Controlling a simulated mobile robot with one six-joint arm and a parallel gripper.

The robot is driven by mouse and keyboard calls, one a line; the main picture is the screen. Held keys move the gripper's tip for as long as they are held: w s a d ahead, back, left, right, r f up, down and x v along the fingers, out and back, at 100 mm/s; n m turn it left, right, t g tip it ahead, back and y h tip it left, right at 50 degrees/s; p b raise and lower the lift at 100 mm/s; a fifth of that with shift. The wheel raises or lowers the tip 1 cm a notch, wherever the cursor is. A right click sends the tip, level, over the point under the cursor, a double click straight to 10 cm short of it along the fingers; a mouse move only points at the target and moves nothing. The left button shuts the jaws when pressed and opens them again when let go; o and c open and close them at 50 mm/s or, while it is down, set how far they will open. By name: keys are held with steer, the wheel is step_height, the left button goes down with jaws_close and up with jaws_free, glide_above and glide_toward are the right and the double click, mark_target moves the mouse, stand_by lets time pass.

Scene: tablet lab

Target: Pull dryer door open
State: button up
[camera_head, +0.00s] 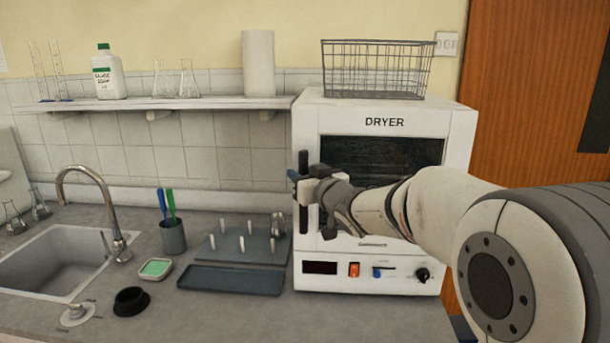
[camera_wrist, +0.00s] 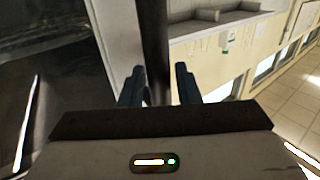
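The white dryer (camera_head: 308,268) stands on the counter, with a dark window (camera_head: 400,152) in its door. The door looks closed in the head view. A dark upright handle (camera_head: 303,165) is at the door's left edge; it also shows in the wrist view as a dark bar (camera_wrist: 154,40). My gripper (camera_head: 300,188) is at this handle. In the wrist view, the blue fingers of my gripper (camera_wrist: 160,85) stand on either side of the bar. I cannot tell whether both fingers press on it. My arm hides the door's lower right part.
A wire basket (camera_head: 375,68) sits on top of the dryer. Left of the dryer are a peg rack (camera_head: 205,243), a dark blue tray (camera_head: 230,281), a pen cup (camera_head: 173,238) and a sink (camera_head: 40,270). The counter's front, below the dryer, is clear.

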jaws_close()
steer(key=shift+d, duration=0.1)
